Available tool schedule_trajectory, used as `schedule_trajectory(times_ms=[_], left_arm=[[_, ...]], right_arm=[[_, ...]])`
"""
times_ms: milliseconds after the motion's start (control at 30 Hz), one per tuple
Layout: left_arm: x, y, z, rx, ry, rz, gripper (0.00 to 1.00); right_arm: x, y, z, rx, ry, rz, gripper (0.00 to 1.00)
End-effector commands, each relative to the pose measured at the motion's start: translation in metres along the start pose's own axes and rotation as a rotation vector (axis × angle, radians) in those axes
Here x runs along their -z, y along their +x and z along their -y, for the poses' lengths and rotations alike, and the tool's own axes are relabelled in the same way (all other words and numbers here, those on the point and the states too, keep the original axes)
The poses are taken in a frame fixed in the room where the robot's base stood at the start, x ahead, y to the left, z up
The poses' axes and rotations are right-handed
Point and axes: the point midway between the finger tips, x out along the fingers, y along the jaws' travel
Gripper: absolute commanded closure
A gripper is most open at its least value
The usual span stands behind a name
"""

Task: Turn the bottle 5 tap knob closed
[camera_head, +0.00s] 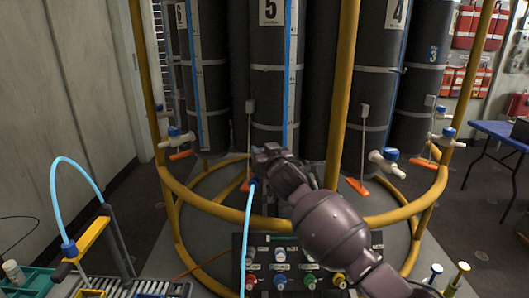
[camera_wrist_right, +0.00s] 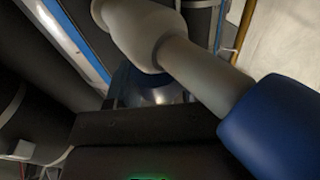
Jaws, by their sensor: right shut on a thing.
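Bottle 5 (camera_head: 270,45) is a tall dark cylinder with a "5" label, at the back centre of the head view. My right gripper (camera_head: 264,152) is in front of its lower part, shut on the tap knob, which it mostly hides in the head view. In the right wrist view the blue knob (camera_wrist_right: 148,88) shows just beyond the dark gripper edge. The pale tap body (camera_wrist_right: 180,50) runs diagonally above it to a blue end piece (camera_wrist_right: 275,125). The knob's turn angle cannot be told. My left gripper is not in view.
A yellow rail (camera_head: 250,212) rings the bottles. A light-blue hose (camera_head: 247,235) hangs below my right gripper. Bottle 4's tap (camera_head: 385,160) is to the right. A valve panel (camera_head: 300,270) stands below, and a rack with a yellow handle (camera_head: 88,240) is at lower left.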

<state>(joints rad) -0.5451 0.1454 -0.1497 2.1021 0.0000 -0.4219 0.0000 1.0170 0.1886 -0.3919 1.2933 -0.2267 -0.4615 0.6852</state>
Motion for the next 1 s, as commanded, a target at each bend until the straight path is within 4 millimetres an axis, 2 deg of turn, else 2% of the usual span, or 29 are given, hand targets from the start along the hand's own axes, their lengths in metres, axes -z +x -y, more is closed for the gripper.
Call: schedule_trajectory(times_ms=[500, 933, 967, 1000], left_arm=[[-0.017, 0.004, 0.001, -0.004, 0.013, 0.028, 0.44], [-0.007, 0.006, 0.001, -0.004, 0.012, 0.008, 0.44], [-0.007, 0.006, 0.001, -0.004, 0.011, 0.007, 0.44], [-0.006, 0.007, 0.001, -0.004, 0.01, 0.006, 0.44]], right_arm=[[0.002, 0.0, 0.002, -0.215, 0.004, -0.002, 0.78], [0.004, -0.001, 0.001, -0.24, 0.0, -0.002, 0.78], [0.004, -0.001, 0.001, -0.239, 0.0, -0.002, 0.51], [0.004, -0.001, 0.001, -0.239, 0.0, -0.002, 0.45]])
